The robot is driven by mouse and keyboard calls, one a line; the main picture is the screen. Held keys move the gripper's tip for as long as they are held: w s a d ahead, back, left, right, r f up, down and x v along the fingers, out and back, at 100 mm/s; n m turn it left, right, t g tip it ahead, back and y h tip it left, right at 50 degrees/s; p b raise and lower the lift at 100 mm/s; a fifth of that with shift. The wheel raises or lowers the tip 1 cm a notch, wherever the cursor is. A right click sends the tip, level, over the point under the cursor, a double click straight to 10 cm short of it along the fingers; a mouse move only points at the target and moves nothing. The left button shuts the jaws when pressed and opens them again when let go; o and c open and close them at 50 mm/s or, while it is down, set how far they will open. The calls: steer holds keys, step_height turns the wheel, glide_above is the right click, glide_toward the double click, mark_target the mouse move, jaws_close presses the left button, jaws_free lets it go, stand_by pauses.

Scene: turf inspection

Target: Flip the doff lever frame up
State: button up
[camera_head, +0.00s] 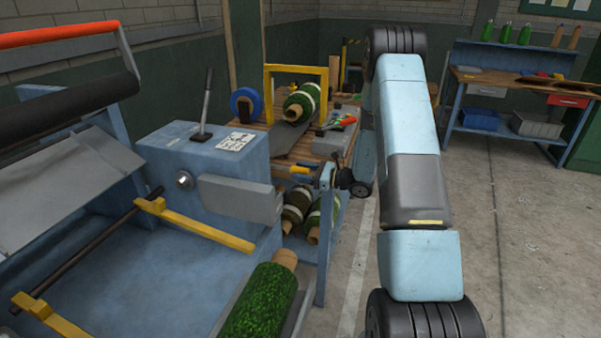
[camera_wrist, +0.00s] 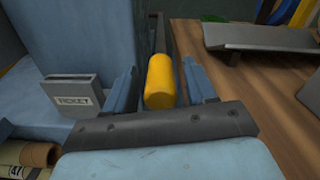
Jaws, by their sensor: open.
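A yellow cylindrical grip (camera_wrist: 161,82) lies between the two blue fingers of my gripper (camera_wrist: 163,88) in the wrist view. Gaps show on both sides of it, and the fingers are apart. It appears to be the handle of the doff lever frame; a dark bar (camera_wrist: 160,38) shows behind it. In the head view, a small yellow grip (camera_head: 299,169) shows beside the blue machine, close to my gripper (camera_head: 322,176), whose fingers are small and partly hidden there. How the grip joins the rest of the lever frame cannot be made out.
The blue machine (camera_head: 200,150) carries an upright black lever (camera_head: 207,100) and yellow arms (camera_head: 195,224). A wooden table (camera_head: 262,134) behind holds a green turf roll (camera_head: 301,103) under a yellow frame (camera_head: 296,69). A grey ticket holder (camera_wrist: 73,94) is left of my gripper. Open floor lies right.

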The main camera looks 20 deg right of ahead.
steer(key=shift+w+a, duration=0.2)
steer(key=shift+a, duration=0.1)
jaws_close()
stand_by(0.5)
